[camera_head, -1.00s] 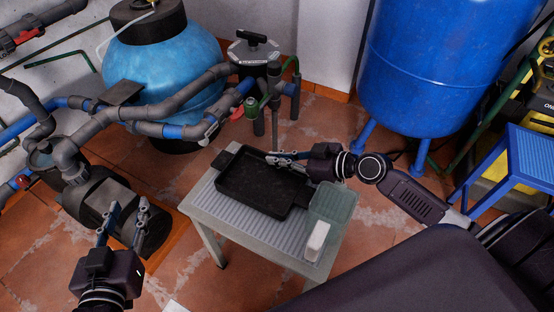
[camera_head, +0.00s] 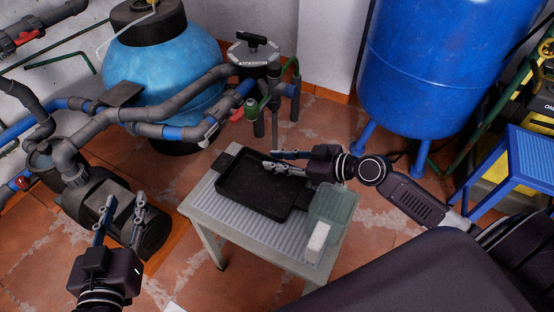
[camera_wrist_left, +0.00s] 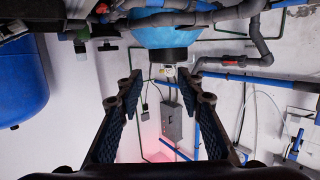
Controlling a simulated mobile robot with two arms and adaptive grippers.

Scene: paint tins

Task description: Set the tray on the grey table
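The black tray (camera_head: 258,205) lies on the ribbed top of the grey table (camera_head: 222,212), toward its back and middle. It looks flat, with its short handle over the table's back left edge. My right gripper (camera_head: 278,161) is over the tray's back right part, its two fingers spread apart near the rim; I cannot tell whether a finger touches it. My left gripper (camera_head: 122,212) is open and empty, away to the left of the table. In the left wrist view its fingers (camera_wrist_left: 165,95) are wide apart with nothing between them.
A translucent green container (camera_head: 328,203) and a white block (camera_head: 317,241) stand at the table's right end. Black pump and pipes (camera_head: 120,220) are behind my left gripper. A blue tank (camera_head: 415,75) and a blue step stool (camera_head: 525,160) stand to the right.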

